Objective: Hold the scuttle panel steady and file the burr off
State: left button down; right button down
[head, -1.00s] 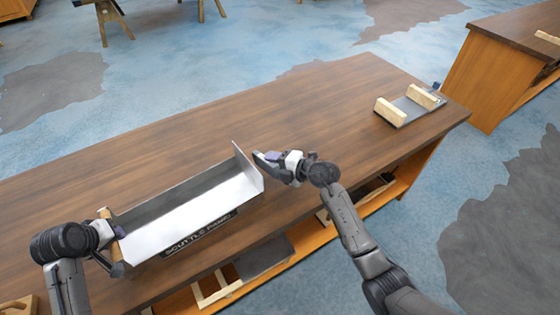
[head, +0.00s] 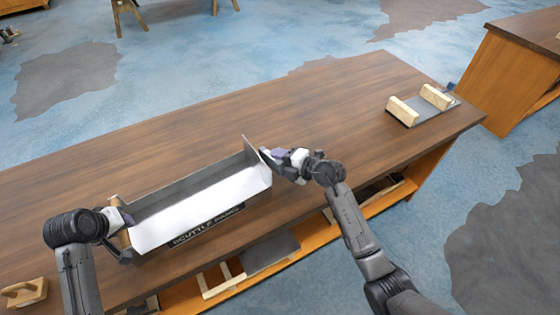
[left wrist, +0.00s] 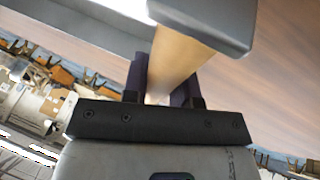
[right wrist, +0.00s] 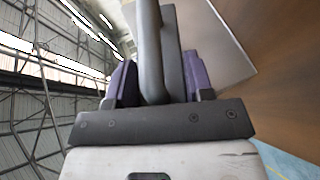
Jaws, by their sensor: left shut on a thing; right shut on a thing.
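The scuttle panel (head: 205,207) is a grey-white metal trough with a raised right end and a dark lettered front strip. It lies on the brown bench (head: 330,105). My left gripper (head: 124,222) is shut on a pale wooden bar at the panel's left end; the bar (left wrist: 180,58) shows between the fingers in the left wrist view. My right gripper (head: 274,161) is at the panel's right end, shut on a grey bar-like tool (right wrist: 152,50), seemingly the file. Whether the tool touches the panel is unclear. I cannot make out the burr.
A grey plate with two wooden blocks (head: 403,111) stands at the bench's far right. A wooden handled tool (head: 25,293) is at the near left corner. A shelf below holds a dark panel (head: 270,254) and wooden frames. The bench top behind the panel is clear.

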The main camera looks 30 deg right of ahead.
aim_at(267, 158)
jog(key=shift+s+a, duration=0.1)
jog(key=shift+a, duration=0.85)
jog(key=shift+w+a+r, duration=0.1)
jog(key=shift+w+a, duration=0.05)
jog(key=shift+w, duration=1.2)
jog(key=shift+w+a+f, duration=0.1)
jog(key=shift+w+a, duration=0.1)
jog(key=shift+w, duration=1.1)
jog(key=shift+w+a+r, duration=0.1)
jog(key=shift+w+a, duration=0.05)
jog(key=shift+w, duration=1.2)
jog(key=shift+s, duration=0.1)
jog(key=shift+s+d, duration=0.15)
jog(key=shift+s, duration=1.15)
jog(key=shift+s+d, duration=0.15)
jog(key=shift+s, duration=1.1)
jog(key=shift+s+d, duration=0.15)
jog(key=shift+s, duration=0.55)
jog(key=shift+s+d, duration=0.15)
jog(key=shift+s, duration=0.55)
jog(key=shift+d, duration=0.15)
jog(key=d, duration=0.6)
jog(key=shift+w, duration=0.3)
